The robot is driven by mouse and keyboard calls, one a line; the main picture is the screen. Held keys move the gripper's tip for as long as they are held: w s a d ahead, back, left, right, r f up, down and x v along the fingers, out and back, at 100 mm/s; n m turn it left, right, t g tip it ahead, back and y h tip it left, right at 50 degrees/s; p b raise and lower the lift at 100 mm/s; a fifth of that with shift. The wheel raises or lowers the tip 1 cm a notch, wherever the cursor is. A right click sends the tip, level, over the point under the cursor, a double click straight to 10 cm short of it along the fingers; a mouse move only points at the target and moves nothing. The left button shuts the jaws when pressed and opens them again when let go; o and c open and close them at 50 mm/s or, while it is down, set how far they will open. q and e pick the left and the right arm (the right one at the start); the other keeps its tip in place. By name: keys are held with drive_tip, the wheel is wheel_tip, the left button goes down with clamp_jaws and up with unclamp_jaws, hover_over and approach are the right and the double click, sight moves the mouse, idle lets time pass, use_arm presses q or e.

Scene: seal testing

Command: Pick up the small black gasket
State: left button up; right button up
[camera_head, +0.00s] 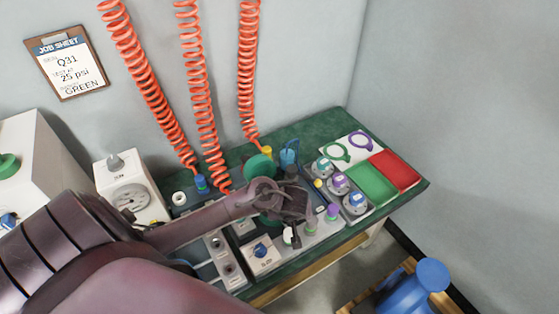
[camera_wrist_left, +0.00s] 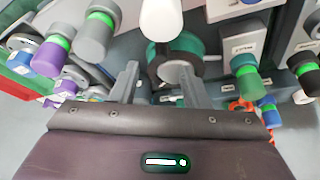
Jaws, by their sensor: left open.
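My left gripper (camera_head: 291,208) hangs over the middle of the green bench (camera_head: 305,128), among the fixtures. In the left wrist view its two fingers (camera_wrist_left: 160,78) stand apart with a gap between them. A dark ring-like part (camera_wrist_left: 212,66) around a grey cylinder, with a green part (camera_wrist_left: 182,43) behind, lies just beyond the fingertips. I cannot tell whether this dark ring is the small black gasket. In the head view my arm and gripper hide that part of the bench. My right gripper is not in view.
Several capped fittings (camera_head: 340,181) stand right of the gripper. Beyond are a green tray (camera_head: 372,184), a red tray (camera_head: 395,171) and a white panel with rings (camera_head: 349,148). Red coiled hoses (camera_head: 200,90) hang behind. A gauge box (camera_head: 129,189) stands left. A blue-topped object (camera_head: 433,274) is at lower right.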

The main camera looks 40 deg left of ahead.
use_arm(q)
drive_tip(key=b+x, duration=0.1)
drive_tip(key=x, duration=0.3)
drive_tip(key=shift+a+f, duration=0.15)
drive_tip(key=shift+a, duration=0.05)
drive_tip(key=shift+w+a+f, duration=0.15)
drive_tip(key=shift+w+f, duration=0.05)
drive_tip(key=shift+f, duration=0.3)
clamp_jaws()
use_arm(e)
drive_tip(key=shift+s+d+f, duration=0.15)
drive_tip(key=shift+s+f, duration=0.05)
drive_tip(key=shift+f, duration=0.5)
